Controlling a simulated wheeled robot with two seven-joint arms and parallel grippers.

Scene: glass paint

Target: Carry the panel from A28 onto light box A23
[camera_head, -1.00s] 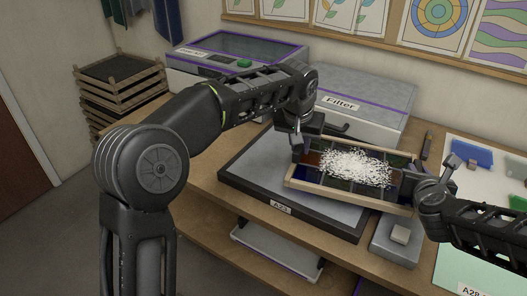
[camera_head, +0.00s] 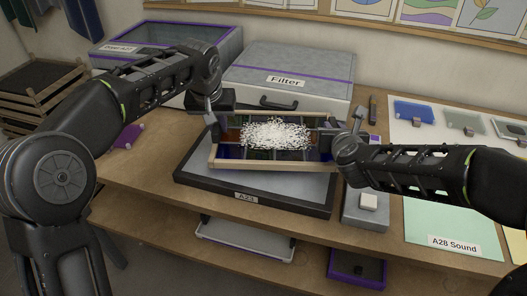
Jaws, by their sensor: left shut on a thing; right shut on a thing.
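The panel (camera_head: 233,151) is a wood-framed rectangle of dark coloured glass with a heap of white granules (camera_head: 275,135) on it. It is over the light box A23 (camera_head: 188,177), a grey plate with a black rim and an "A23" label. Whether the panel touches the plate, I cannot tell. My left gripper (camera_head: 215,125) is shut on the panel's left end. My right gripper (camera_head: 334,147) is shut on its right end. The fingertips are partly hidden. The A28 mat (camera_head: 450,222), pale green and labelled "A28 Sound", lies bare at the right.
A grey box labelled "Filter" (camera_head: 290,68) stands behind the light box. Another purple-trimmed box (camera_head: 150,38) stands at the back left. A small grey device with a white button (camera_head: 368,201) sits right of the light box. Blue and green pieces (camera_head: 413,111) lie on a white sheet.

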